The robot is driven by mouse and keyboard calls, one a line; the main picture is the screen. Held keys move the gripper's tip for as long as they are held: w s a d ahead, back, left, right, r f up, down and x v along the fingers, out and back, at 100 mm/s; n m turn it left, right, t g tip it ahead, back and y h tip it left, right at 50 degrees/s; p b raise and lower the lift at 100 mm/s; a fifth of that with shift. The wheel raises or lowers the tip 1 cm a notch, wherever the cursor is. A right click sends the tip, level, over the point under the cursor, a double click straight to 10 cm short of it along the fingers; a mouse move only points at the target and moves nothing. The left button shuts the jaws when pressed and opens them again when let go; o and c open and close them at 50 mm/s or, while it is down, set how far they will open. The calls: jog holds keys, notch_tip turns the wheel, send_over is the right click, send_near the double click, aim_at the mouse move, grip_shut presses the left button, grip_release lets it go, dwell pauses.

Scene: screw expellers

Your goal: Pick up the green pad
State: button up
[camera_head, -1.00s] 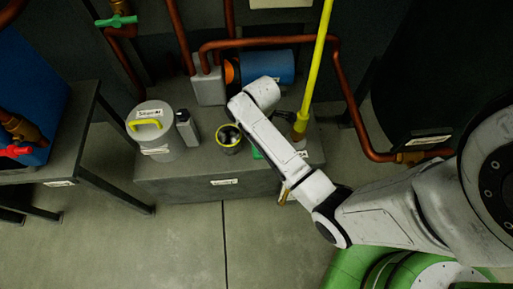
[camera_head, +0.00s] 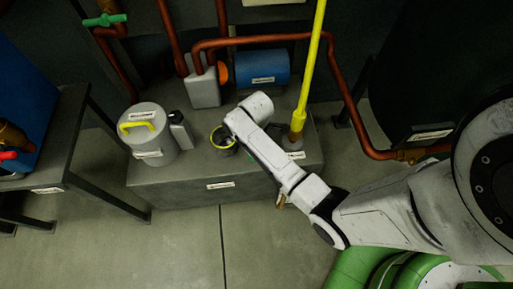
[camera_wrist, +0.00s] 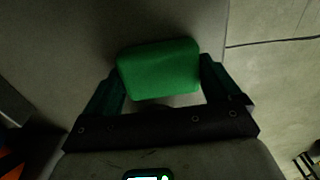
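The green pad (camera_wrist: 160,69) is a rounded rectangular block in the wrist view, over the grey top of the low plinth (camera_wrist: 165,18). My gripper (camera_wrist: 160,78) has its two dark fingers spread wide, one at each side of the pad. The gaps at the pad's sides are very small, and I cannot tell whether the fingers touch it. In the head view my arm hides the gripper and nearly all of the pad; only a small green patch shows beside the arm.
A yellow pole (camera_head: 311,70) rises right of my arm. Copper pipes run behind.

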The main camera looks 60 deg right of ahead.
jog(key=c, duration=0.5)
jog(key=shift+r, duration=0.1)
jog(key=shift+c, duration=0.2)
jog(key=shift+r, duration=0.2)
notch_tip(320, 180, up, 3)
jog(key=shift+s+a+r+p, duration=0.15)
jog(key=shift+r+p, duration=0.05)
jog(key=shift+p, duration=0.65)
jog(key=s+a+r+p, duration=0.4)
jog(key=s+r, duration=0.5)
jog(key=s, duration=0.3)
jog(key=shift+s+a, duration=0.25)
jog(key=shift+a, duration=0.4)
